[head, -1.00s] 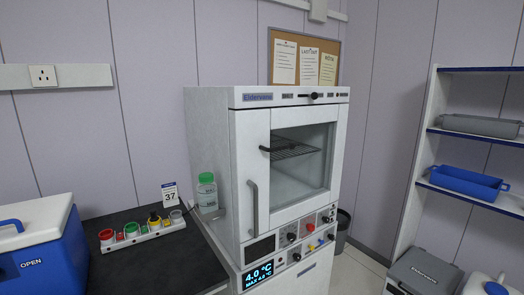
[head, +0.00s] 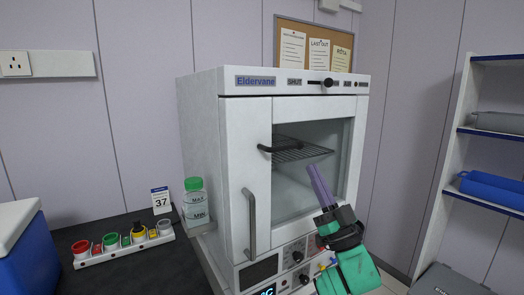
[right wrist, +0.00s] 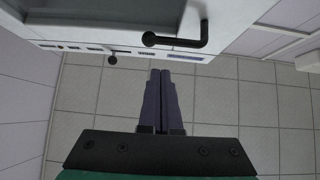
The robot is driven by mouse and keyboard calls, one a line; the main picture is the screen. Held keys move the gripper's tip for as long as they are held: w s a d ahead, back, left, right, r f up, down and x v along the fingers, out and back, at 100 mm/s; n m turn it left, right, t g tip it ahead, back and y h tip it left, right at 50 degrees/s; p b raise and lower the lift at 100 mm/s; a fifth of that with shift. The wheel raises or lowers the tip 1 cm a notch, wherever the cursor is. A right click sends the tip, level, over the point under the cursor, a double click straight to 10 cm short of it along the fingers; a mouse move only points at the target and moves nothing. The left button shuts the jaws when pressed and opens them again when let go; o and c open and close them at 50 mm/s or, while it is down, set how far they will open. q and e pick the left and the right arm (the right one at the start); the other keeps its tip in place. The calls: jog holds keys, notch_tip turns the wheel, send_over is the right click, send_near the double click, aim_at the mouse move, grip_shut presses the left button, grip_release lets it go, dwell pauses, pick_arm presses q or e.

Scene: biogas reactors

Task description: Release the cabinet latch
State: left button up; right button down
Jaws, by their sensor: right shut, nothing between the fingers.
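The white cabinet (head: 245,170) stands in the middle of the head view, its windowed door closed with a vertical grey handle (head: 250,222). A black lever (head: 280,149) sticks out across the door's upper left; it also shows in the right wrist view (right wrist: 180,41). A black knob (head: 327,83) sits on the top strip beside small labels, one reading SHUT; I cannot tell which part is the latch. My right gripper (head: 314,168) is shut and empty, pointing up in front of the window, below and right of the lever and apart from it. My left gripper is out of view.
A bottle with a green lid (head: 194,200) stands left of the cabinet. A rack of coloured cups (head: 123,242) and a blue cooler (head: 25,250) are on the dark bench.

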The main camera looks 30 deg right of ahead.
aim_at(296, 145)
jog(key=shift+n+y, duration=0.3)
jog(key=shift+y, duration=0.2)
jog(key=p+x, duration=0.2)
jog(key=x, duration=0.1)
jog(key=p+x, duration=0.4)
jog(key=x, duration=0.1)
jog(key=shift+w+a+p, duration=0.4)
jog(key=shift+w, duration=0.05)
jog(key=shift+f, duration=0.35)
jog(key=shift+f, duration=0.1)
jog(key=shift+a, duration=0.1)
